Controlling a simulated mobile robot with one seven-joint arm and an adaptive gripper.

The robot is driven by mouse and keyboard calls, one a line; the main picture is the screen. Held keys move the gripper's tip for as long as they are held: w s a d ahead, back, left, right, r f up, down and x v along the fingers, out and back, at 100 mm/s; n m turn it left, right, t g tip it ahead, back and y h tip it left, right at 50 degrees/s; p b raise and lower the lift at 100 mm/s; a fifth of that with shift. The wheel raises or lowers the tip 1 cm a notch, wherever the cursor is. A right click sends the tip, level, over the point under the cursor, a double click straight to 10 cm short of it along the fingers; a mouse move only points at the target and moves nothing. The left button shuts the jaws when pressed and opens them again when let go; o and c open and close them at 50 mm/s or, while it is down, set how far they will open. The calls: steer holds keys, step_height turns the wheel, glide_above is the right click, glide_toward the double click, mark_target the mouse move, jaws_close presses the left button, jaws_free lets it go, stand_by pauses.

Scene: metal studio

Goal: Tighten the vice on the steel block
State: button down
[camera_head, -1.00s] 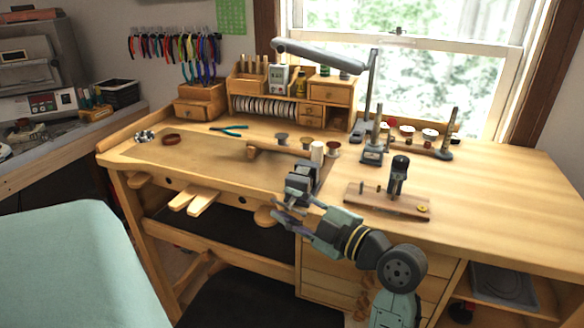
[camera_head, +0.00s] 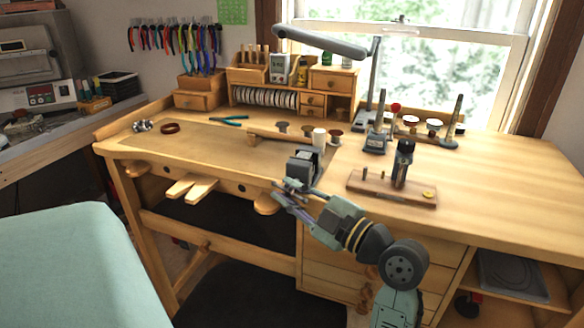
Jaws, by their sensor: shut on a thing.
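The vice (camera_head: 304,165) is a small dark grey block-like tool at the front edge of the wooden workbench (camera_head: 480,200), near the middle of the view. My gripper (camera_head: 284,188) is at the vice's front lower side, just over the bench edge. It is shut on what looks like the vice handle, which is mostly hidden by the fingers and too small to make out. The steel block cannot be told apart from the grey vice jaws at this size. The jaw gap is not clear.
A wooden board with a dark upright tool (camera_head: 403,165) stands right of the vice. Wooden bench pegs (camera_head: 190,187) stick out at the front left. A lamp (camera_head: 320,40) hangs over the back. The bench's right side is clear.

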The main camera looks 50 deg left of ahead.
steer(key=b, duration=0.1)
steer(key=y+b, duration=0.1)
steer(key=b, duration=0.1)
steer(key=shift+w+d+m+b, duration=0.15)
steer(key=shift+w+m+b, duration=0.15)
steer(key=shift+w+m, duration=0.1)
steer(key=shift+r+y+b, duration=0.1)
steer(key=shift+y+b, duration=0.2)
steer(key=shift+y, duration=0.1)
steer(key=shift+r, duration=0.15)
steer(key=c, duration=1.6)
jaws_free()
steer(key=shift+o, duration=1.4)
steer(key=shift+s, duration=0.1)
steer(key=shift+f, duration=0.2)
steer(key=v, duration=1.2)
steer(key=shift+s, duration=0.15)
